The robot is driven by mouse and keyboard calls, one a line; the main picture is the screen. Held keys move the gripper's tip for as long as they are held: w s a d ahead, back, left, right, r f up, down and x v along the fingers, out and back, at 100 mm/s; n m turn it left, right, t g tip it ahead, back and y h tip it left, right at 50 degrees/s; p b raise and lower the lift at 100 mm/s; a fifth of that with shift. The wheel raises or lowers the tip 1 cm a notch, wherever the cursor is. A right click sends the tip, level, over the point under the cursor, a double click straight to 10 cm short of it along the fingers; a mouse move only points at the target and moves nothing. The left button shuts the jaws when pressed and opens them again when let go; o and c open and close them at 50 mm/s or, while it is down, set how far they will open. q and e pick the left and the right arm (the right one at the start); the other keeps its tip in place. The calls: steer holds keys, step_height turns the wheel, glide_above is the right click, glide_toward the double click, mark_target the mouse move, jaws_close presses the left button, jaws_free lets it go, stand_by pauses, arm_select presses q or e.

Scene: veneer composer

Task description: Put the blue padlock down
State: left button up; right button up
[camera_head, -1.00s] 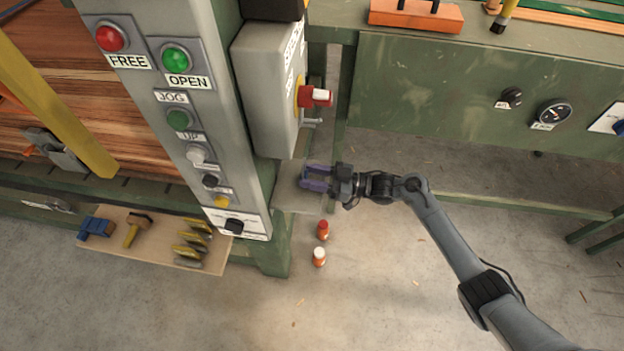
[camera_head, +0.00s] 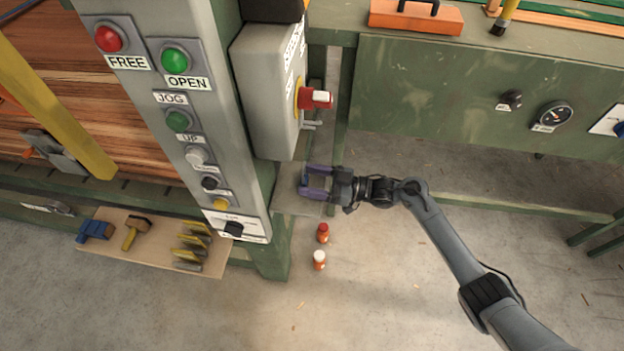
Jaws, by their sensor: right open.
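My right gripper (camera_head: 306,182) reaches in from the right, below the grey switch box. Its two purple fingers are open and point left over a small grey shelf (camera_head: 290,202). A small dark blue shape, which looks like the blue padlock (camera_head: 304,180), shows at the fingertips. It appears to rest on the shelf between the fingers, but it is too small to tell whether it touches them. My left gripper is not in view.
The grey switch box (camera_head: 268,90) with a red-handled switch (camera_head: 315,98) stands just above the gripper. The button column (camera_head: 190,120) is to the left. A wooden board (camera_head: 150,245) holds tools at lower left.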

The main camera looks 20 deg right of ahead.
steer(key=r+p+v, duration=0.1)
steer(key=p+v, duration=0.1)
steer(key=v, duration=1)
steer(key=s+a+f+m+h, duration=0.2)
steer(key=s+a+f+h, duration=0.2)
steer(key=a+f+h, duration=0.55)
steer(key=s+d+r+m+g+h, duration=0.1)
steer(key=s+r+m+g+h, duration=0.1)
steer(key=s, duration=0.9)
steer(key=s+d+r+m+g+h, duration=0.2)
steer(key=s+m+g+h, duration=0.2)
steer(key=s, duration=0.6)
steer(key=shift+s+m, duration=0.35)
steer(key=shift+m, duration=0.55)
steer(key=shift+h, duration=0.25)
